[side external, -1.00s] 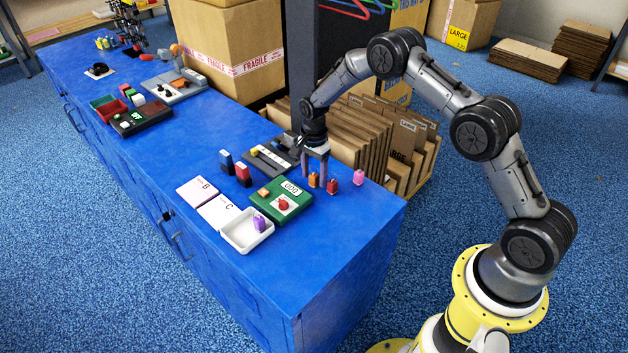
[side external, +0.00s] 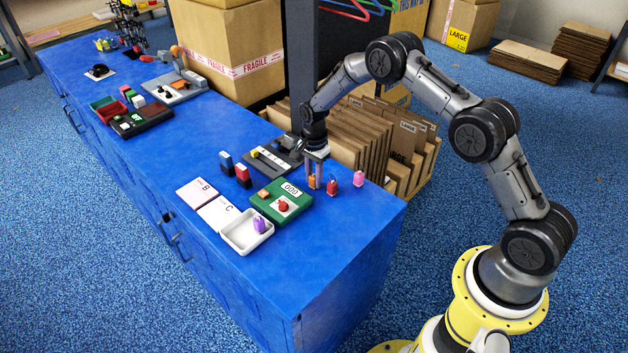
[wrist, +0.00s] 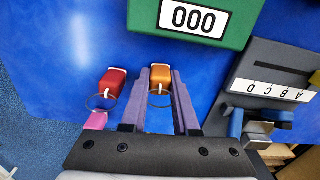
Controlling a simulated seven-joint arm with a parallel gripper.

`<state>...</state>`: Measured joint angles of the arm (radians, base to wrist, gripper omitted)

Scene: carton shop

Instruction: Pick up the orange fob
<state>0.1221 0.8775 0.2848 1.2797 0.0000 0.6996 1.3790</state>
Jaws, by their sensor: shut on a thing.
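The orange fob (wrist: 160,75) is between the two fingers of my gripper (wrist: 160,82) in the wrist view, with its ring toward my palm. The fingers are shut on it. In the side view my gripper (side external: 316,180) points down at the blue bench top, and the orange fob (side external: 312,181) shows at its fingertips. Whether the fob touches the bench is hard to tell. A red fob (wrist: 113,82) stands right beside the fingers, and a pink fob (wrist: 97,120) is beyond it.
A green box reading 000 (side external: 267,205) lies close by. A grey device marked A to D (wrist: 265,82) is on its other side. The bench's near end is clear.

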